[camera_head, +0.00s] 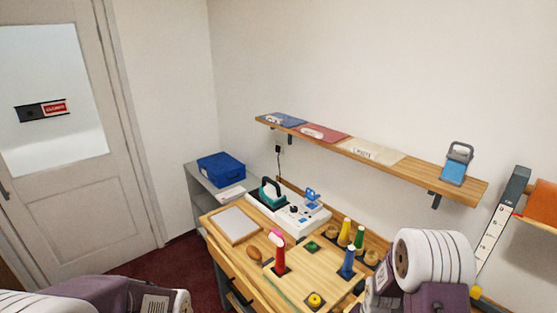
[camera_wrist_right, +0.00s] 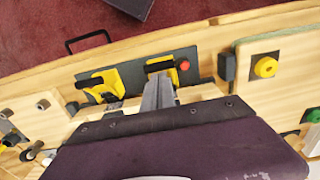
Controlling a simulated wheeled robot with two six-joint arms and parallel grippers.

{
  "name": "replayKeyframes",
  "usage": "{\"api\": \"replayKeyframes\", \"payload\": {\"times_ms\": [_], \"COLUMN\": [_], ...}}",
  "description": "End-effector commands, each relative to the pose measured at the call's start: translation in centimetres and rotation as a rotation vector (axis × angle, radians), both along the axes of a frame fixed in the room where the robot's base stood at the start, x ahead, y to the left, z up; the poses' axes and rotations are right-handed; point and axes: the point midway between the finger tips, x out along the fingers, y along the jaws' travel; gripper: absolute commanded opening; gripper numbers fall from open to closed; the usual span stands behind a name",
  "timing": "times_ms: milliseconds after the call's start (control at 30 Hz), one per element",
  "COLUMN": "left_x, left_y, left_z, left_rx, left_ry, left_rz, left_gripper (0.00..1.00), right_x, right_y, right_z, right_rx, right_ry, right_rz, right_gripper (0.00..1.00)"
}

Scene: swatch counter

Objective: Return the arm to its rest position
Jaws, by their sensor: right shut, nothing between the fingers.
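My right gripper (camera_wrist_right: 158,94) shows in the right wrist view, shut with nothing between its fingers. It is over the front part of the wooden counter (camera_wrist_right: 215,58). Its fingertips are beside a dark plate (camera_wrist_right: 128,72) that carries two yellow and black tools (camera_wrist_right: 103,84); I cannot tell if they touch. In the head view, white and purple links of my right arm reach over the right end of the counter, and its fingers are hidden. Links of my left arm show at the bottom left; its gripper is out of frame.
A wooden board (camera_head: 300,270) on the counter (camera_head: 245,268) holds several coloured pegs, including a blue one (camera_head: 348,262). A white device (camera_head: 303,217) stands behind it. A wall shelf (camera_head: 415,175) runs above. A blue box (camera_head: 220,168) sits on a grey cabinet at left.

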Motion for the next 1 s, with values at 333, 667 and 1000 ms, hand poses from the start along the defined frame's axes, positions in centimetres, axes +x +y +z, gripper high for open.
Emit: {"api": "replayKeyframes", "payload": {"times_ms": [333,667,1000], "left_x": [0.0,0.0,0.0], "left_y": [0.0,0.0,0.0], "left_z": [2.7,-6.4,-8.5], "left_rx": [0.000,0.000,0.000], "left_ry": [0.000,0.001,-0.001], "left_rz": [0.000,0.000,0.000], "left_gripper": [0.00,0.00,0.00], "right_x": [0.0,1.3,-9.1], "right_y": [0.0,3.6,5.6], "right_z": [3.1,3.6,3.8], "right_rx": [0.000,-0.021,-0.024], "right_ry": [0.000,-0.201,-0.107], "right_rz": [0.000,0.161,0.774], "right_gripper": [0.00,0.00,0.00]}}
